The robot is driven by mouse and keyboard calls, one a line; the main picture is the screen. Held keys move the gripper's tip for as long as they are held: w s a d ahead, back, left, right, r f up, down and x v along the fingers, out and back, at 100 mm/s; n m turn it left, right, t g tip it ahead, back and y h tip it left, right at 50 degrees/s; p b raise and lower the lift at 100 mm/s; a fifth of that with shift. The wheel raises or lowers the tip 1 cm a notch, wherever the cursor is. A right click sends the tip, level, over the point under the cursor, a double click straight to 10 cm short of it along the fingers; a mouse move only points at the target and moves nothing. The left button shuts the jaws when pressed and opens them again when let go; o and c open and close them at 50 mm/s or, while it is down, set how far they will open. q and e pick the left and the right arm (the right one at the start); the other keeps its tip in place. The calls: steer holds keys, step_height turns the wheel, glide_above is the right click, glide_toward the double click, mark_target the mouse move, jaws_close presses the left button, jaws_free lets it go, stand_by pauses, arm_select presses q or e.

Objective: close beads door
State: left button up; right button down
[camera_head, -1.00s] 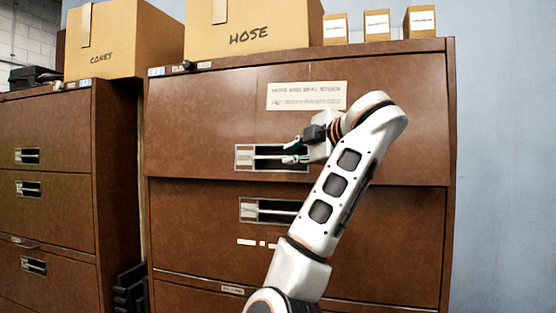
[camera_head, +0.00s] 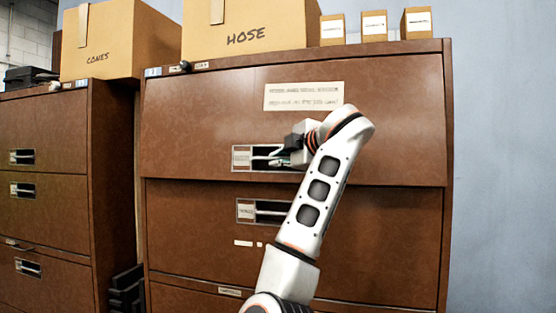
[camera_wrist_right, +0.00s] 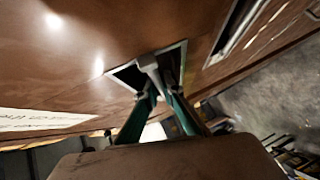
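The brown cabinet's wide top door (camera_head: 390,120) carries a paper sign and a recessed handle (camera_head: 241,158) with a small label; its text is too small to read. The door's lower edge seems to stand slightly proud of the front below. My right gripper (camera_head: 274,158) is at this handle, its fingers reaching in from the right. In the right wrist view, the green-sided fingers (camera_wrist_right: 158,95) point into the dark handle recess (camera_wrist_right: 128,74), with a grey bar between or just beyond their tips. Whether they clamp it is unclear. My left gripper is out of view.
A second front (camera_head: 370,240) with its own handle (camera_head: 245,211) lies below. Another brown cabinet (camera_head: 50,120) stands at left. Cardboard boxes marked CONES (camera_head: 110,45) and HOSE (camera_head: 250,35) and small boxes (camera_head: 374,25) sit on top. A blue-grey wall (camera_head: 505,150) is at right.

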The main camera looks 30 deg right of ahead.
steer(key=shift+w+d+f, duration=0.1)
steer(key=shift+w+d, duration=0.8)
steer(key=shift+d, duration=0.25)
steer(key=c, duration=2.5)
jaws_free()
steer(key=shift+w, duration=0.1)
steer(key=v, duration=1.2)
steer(key=shift+f, duration=0.1)
